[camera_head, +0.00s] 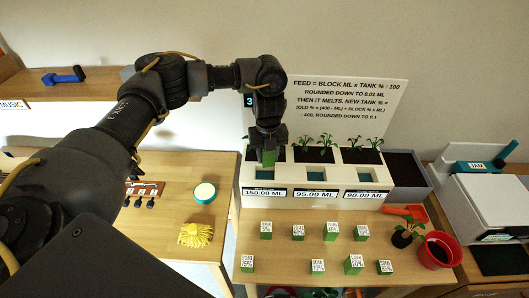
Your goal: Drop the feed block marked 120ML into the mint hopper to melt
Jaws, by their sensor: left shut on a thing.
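My left gripper (268,148) reaches in from the left and points down, shut on a green feed block (269,159). The block's marking is hidden. It is over the leftmost opening of a white planter unit (245,180), and I cannot tell whether it touches the opening. The unit has three openings with labels reading 150.00 ML (263,193), 95.00 ML (316,194) and 90.00 ML (363,194). I cannot tell which hopper is mint. Several green blocks with white tops (298,234) stand in two rows on the table; their print is too small to read. My right gripper is not in view.
Seedlings grow in dark soil (315,154) behind the openings, under a sign about feed (345,105). A potted plant (405,234), red pot (437,251) and orange tool (398,211) stand at the right. A yellow brush (195,234) and round tin (204,193) are on the left table.

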